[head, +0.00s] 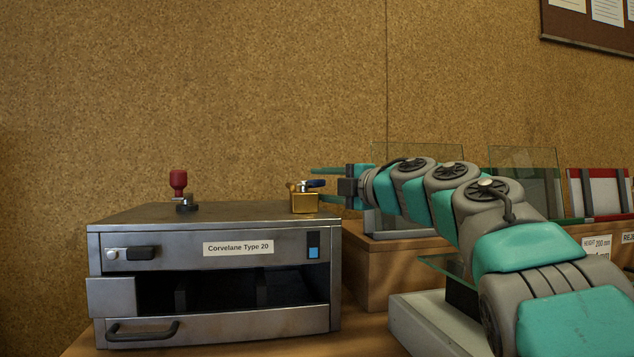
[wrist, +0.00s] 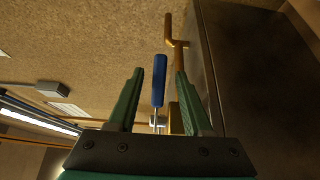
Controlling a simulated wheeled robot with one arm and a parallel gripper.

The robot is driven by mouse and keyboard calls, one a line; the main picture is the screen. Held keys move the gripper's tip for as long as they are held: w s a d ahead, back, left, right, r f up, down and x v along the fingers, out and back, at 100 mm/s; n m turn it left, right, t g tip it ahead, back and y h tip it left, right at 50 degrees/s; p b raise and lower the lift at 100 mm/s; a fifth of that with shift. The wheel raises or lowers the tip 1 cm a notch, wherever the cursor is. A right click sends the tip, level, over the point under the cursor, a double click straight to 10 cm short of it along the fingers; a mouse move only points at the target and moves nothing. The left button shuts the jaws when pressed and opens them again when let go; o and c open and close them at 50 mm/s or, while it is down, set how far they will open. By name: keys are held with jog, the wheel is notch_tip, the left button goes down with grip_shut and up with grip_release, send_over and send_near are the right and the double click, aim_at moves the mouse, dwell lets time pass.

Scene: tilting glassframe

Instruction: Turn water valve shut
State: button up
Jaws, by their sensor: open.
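The water valve has a brass body (head: 305,202) on the right end of the top of a steel cabinet. Its blue lever handle (head: 313,183) also shows in the wrist view (wrist: 159,82), on a thin metal stem. My gripper (head: 318,184) reaches in from the right at the handle's height. In the wrist view its two green fingers (wrist: 160,72) are open, with the blue handle between them and visible gaps on both sides. The brass body is partly hidden behind the right finger in the wrist view.
The steel cabinet (head: 150,228), labelled Corvelane Type 20, carries a red knob (head: 179,180) at its left. A copper pipe (wrist: 168,30) runs near the right finger. Glass panes (head: 525,165) and a red-framed rack (head: 600,190) stand at the right. The cork wall (head: 240,90) is behind.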

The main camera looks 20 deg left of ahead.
jog(key=shift+x, duration=0.9)
jog(key=shift+c, duration=0.3)
grip_shut()
dwell(0.6)
